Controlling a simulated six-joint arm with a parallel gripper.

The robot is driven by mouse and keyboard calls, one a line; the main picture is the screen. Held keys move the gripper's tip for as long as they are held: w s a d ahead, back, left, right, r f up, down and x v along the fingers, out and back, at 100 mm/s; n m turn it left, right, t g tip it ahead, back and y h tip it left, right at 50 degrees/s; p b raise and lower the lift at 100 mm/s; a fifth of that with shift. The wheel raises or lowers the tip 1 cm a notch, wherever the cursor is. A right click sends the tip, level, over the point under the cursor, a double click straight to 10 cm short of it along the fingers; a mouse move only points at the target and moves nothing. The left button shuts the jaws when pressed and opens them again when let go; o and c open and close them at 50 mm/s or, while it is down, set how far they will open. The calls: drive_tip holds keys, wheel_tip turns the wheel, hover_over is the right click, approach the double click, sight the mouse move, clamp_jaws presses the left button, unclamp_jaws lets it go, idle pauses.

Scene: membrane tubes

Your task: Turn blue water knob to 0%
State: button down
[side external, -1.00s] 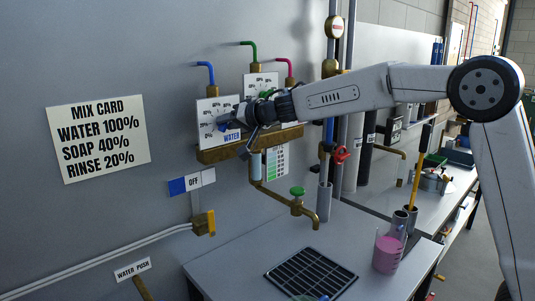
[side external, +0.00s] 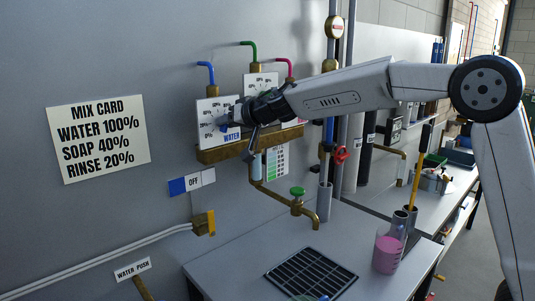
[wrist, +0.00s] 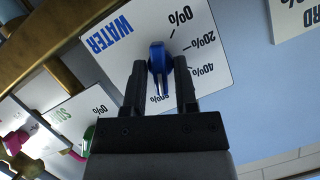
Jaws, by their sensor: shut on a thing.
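The blue water knob (wrist: 158,58) sits on the white WATER dial plate (wrist: 118,28). My gripper (wrist: 160,78) is shut on it, one finger on each side. In the wrist view, the marks 0%, 20% and 40% run down the plate's right side. Another mark below the knob is partly hidden by the fingers. A pale line on the knob points down in that view, toward this mark; the exact setting is hard to read. In the side view, the water dial plate (side external: 212,116) is on the wall at left, with my gripper (side external: 236,118) against its knob.
Green and pink knobs (wrist: 88,140) (wrist: 15,142) sit on neighbouring dials. A brass manifold (side external: 222,152) runs below the plates. A mix card (side external: 97,138) on the wall reads WATER 100%. A beaker of pink liquid (side external: 387,253) stands on the bench below.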

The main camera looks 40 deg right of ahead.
drive_tip(key=shift+n+h, duration=0.3)
drive_tip(key=shift+n, duration=0.1)
idle(0.7)
drive_tip(key=c, duration=0.6)
unclamp_jaws()
drive_tip(key=shift+c, duration=0.2)
drive_tip(key=shift+s+r, duration=0.1)
drive_tip(key=v, duration=0.7)
drive_tip(key=shift+s, duration=0.25)
